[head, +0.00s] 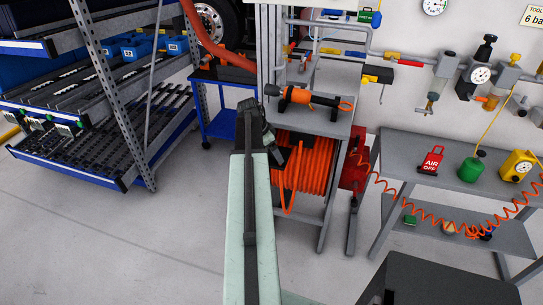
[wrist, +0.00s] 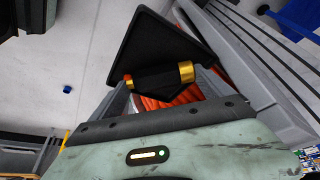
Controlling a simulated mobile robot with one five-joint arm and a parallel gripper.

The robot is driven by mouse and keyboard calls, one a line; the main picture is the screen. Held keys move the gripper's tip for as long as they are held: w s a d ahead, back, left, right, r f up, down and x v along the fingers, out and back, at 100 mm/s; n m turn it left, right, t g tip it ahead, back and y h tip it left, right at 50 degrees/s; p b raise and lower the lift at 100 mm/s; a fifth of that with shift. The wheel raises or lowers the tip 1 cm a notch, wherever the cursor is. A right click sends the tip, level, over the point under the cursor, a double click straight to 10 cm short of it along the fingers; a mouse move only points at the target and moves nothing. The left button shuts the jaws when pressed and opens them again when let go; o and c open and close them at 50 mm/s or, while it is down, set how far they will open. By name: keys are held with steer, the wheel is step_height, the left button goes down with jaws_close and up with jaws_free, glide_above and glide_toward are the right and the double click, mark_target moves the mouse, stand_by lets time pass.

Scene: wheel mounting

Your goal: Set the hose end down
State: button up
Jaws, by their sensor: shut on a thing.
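My gripper (head: 262,128) is black and sits in front of the grey cart, at the upper left of the orange hose coil (head: 308,165). In the wrist view, the hose end (wrist: 186,72), with gold-coloured metal at both ends of a dark middle, lies across my black gripper (wrist: 158,76). My gripper is shut on it. Orange hose (wrist: 170,102) shows just behind it in that view. In the head view the hose end is hidden behind my gripper and arm. A strand of hose (head: 287,205) hangs in front of the coil.
An orange and black tool (head: 310,100) lies on the cart's top shelf (head: 335,122). A red upright piece (head: 355,160) stands to the cart's right. A grey table (head: 400,150) holds an AIR OFF sign (head: 432,160). A blue rack (head: 75,140) is at left. The floor (head: 120,235) at lower left is clear.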

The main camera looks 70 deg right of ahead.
steer(key=shift+w+a+r, duration=0.1)
steer(key=shift+w, duration=0.2)
steer(key=o, duration=1.2)
steer(key=shift+s, duration=0.1)
steer(key=shift+r+p, duration=0.45)
steer(key=shift+p, duration=0.1)
steer(key=p+v, duration=1)
steer(key=v, duration=0.1)
steer(key=shift+a, duration=0.1)
